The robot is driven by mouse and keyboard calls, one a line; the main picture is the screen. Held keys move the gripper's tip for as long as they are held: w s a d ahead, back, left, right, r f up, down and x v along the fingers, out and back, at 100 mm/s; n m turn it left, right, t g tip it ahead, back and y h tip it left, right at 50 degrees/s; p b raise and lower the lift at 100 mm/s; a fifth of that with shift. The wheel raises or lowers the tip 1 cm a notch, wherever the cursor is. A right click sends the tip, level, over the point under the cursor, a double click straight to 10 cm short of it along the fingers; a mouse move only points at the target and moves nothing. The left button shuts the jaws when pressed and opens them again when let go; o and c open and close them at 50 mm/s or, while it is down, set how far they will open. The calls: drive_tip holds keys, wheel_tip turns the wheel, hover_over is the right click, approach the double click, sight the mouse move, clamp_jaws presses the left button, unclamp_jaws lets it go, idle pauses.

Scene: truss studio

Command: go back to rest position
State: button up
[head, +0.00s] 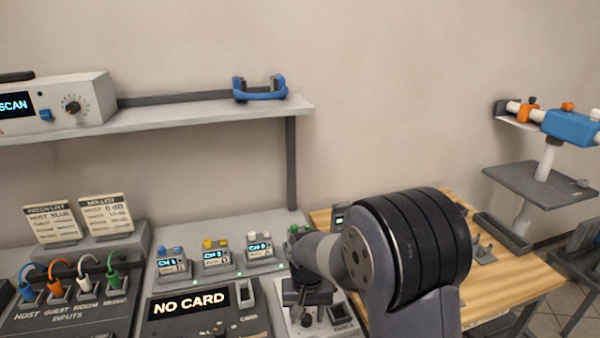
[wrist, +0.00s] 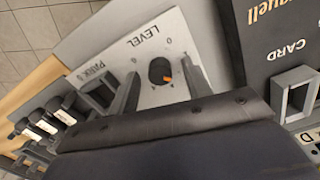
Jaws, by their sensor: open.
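My gripper (wrist: 163,76) is open, with its two grey fingers apart over a white panel (wrist: 182,28) marked LEVEL and PARK. A round dark knob (wrist: 158,70) with an orange mark shows between the fingers. I cannot tell how high the fingers are above the knob. In the head view my gripper (head: 306,312) points down over the same white panel (head: 318,331), at the lower middle, below my large dark arm joint. The arm hides part of the panel and the desk behind it.
A console (head: 201,322) reading NO CARD lies left of my gripper. Several small channel boxes stand behind it. A shelf (head: 215,108) with a blue handle (head: 260,91) runs above. A wooden table (head: 515,273) is at right, near a stand with a blue clamp (head: 571,126).

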drive_tip(key=n, duration=0.4)
drive_tip(key=shift+r+n, duration=0.3)
drive_tip(key=shift+r, duration=0.8)
